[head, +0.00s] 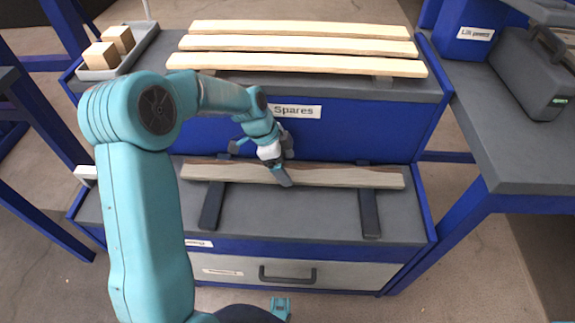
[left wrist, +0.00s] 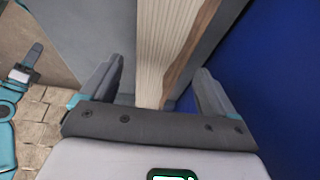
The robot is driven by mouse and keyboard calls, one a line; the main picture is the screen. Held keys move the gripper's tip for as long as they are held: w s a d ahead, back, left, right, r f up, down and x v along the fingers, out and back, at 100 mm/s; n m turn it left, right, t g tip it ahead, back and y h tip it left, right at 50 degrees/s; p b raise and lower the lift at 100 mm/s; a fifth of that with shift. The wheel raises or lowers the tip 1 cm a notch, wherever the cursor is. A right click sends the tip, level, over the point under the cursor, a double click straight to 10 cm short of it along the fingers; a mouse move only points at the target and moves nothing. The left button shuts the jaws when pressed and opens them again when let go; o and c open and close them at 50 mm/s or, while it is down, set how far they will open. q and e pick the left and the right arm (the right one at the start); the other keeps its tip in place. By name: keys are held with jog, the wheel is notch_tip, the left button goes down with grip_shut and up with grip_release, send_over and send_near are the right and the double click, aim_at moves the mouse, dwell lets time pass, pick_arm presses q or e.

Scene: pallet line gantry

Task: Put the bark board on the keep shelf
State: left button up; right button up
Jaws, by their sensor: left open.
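The bark board (head: 335,176), pale wood with a dark bark strip along its far edge, lies lengthwise across two dark bearers on the lower grey shelf (head: 270,215). My left gripper (head: 281,172) is at the middle of the board, reaching down from above. In the left wrist view, the board (left wrist: 163,45) runs between the two open fingers of the left gripper (left wrist: 158,72), with gaps on both sides. Its brown bark edge is on the right there. No label reading keep is legible.
Three pale boards (head: 300,46) lie on the upper shelf, labelled Spares (head: 294,111). A grey tray (head: 115,73) with two wooden blocks stands at its left. A drawer (head: 330,273) is below. A side bench (head: 500,150) at right carries a dark case (head: 530,75).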

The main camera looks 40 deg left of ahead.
pick_arm(q)
jog(key=p+v, duration=0.2)
jog(key=v, duration=0.8)
jog(key=shift+r, duration=0.2)
jog(key=shift+r, duration=0.1)
